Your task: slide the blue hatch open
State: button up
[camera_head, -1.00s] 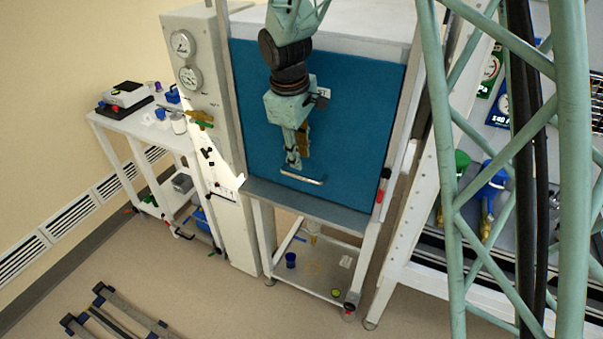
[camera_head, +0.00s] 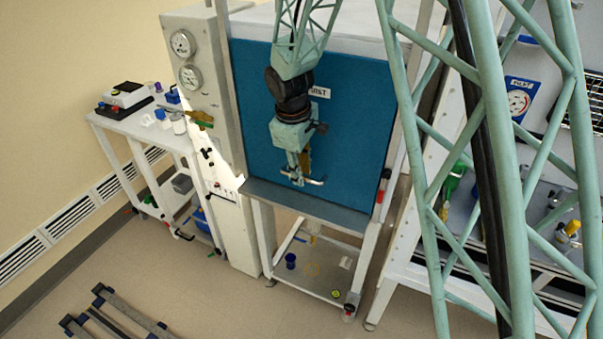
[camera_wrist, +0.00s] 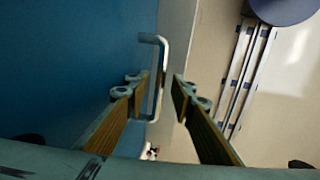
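The blue hatch (camera_head: 350,130) is a flat panel that covers the front of the grey box, down to the ledge. Its silver bar handle (camera_head: 315,182) sits near the lower edge. In the wrist view the blue hatch (camera_wrist: 60,70) fills the left side, and the handle (camera_wrist: 163,55) stands out from it. My gripper (camera_head: 299,180) is at the handle, in front of the hatch. In the wrist view my gripper (camera_wrist: 162,82) is open, with the handle between its two fingers and gaps visible. The fingers partly hide the handle in the head view.
A grey ledge (camera_head: 310,203) runs below the hatch, over a low shelf (camera_head: 325,280) with small items. A gauge panel (camera_head: 205,100) stands to the left, with a white trolley (camera_head: 130,125) beyond. A red-and-black item (camera_head: 382,188) hangs at the right post.

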jog(key=shift+c, duration=0.8)
grip_shut()
jog(key=shift+r, duration=0.1)
